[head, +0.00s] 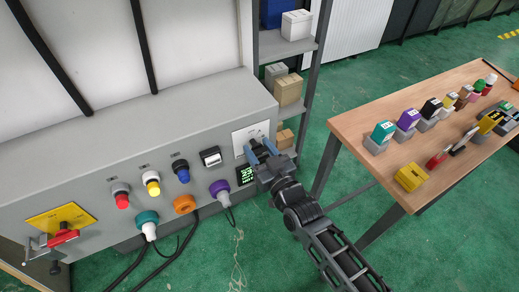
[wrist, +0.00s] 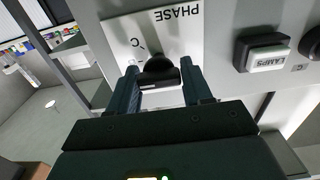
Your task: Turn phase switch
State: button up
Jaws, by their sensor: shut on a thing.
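The phase switch (wrist: 158,68) is a black knob on a white plate (wrist: 186,38) lettered PHASE, upside down in the wrist view. A letter C shows beside the knob. In the head view the plate (head: 240,137) is at the right end of the grey control panel (head: 120,160). My gripper (wrist: 159,82) has one finger on each side of the knob and is shut on it. In the head view my gripper (head: 262,150) reaches the panel from the lower right and partly hides the knob. Which position the knob points to is hard to tell.
Beside the plate is the LAMPS switch (wrist: 265,52). A green-lit display (head: 245,175) sits below the plate. Colored buttons, plugs and a red-handled switch (head: 65,237) line the panel. A shelf (head: 290,47) and a wooden table (head: 365,130) with several small items stand to the right.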

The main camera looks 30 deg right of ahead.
jog(key=c, duration=0.4)
jog(key=shift+m+b, duration=0.35)
jog(key=shift+m, duration=0.05)
jog(key=m+b, duration=0.2)
jog(key=m, duration=0.1)
jog(key=shift+d+f+m, duration=0.1)
jog(key=shift+f+m, duration=0.05)
jog(key=shift+m, duration=0.15)
jog(key=shift+d+m+b, duration=0.1)
jog(key=shift+m+b, duration=0.75)
jog(key=shift+m, duration=1.35)
jog(key=o, duration=1)
jog(key=shift+c, duration=0.2)
